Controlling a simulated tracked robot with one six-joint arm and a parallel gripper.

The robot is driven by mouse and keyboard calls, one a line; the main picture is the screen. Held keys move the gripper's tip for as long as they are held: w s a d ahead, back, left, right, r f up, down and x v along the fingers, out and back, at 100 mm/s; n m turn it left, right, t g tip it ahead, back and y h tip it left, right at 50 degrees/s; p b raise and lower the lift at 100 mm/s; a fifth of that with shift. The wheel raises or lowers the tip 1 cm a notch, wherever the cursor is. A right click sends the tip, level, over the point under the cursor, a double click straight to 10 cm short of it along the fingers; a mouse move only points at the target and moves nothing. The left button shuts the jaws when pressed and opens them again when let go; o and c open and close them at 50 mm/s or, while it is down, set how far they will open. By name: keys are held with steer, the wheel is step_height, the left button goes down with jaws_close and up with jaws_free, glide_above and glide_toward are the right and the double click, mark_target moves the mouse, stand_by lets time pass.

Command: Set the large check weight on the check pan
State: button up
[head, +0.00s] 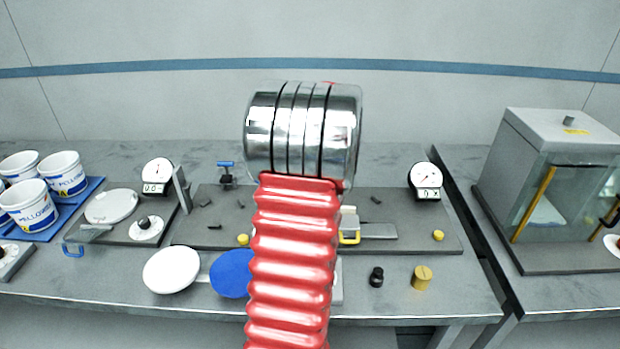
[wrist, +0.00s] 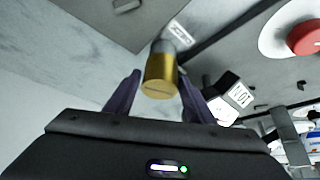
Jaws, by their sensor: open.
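A brass cylinder weight (wrist: 161,78) with a grey upper part shows in the wrist view, between the two purple fingers of my gripper (wrist: 158,95). The fingers are apart, and I cannot tell whether they touch it. In the head view my own arm hides the gripper. There a yellow weight (head: 422,278) stands on the bench front at the right, and a smaller black one (head: 376,277) is left of it. I cannot tell whether the yellow weight is the one between my fingers. A round pale pan (head: 111,206) lies by the left dial; which pan is the check pan is unclear.
A left dial (head: 157,172) and a right dial (head: 427,180) stand at the back of the bench. White tubs (head: 62,174) sit on a blue tray at the left. A white disc (head: 171,270) and a blue disc (head: 230,274) lie in front. A glass cabinet (head: 560,180) stands right.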

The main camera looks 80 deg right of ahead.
steer(key=v, duration=1.1)
steer(key=shift+w, duration=0.1)
stand_by(0.6)
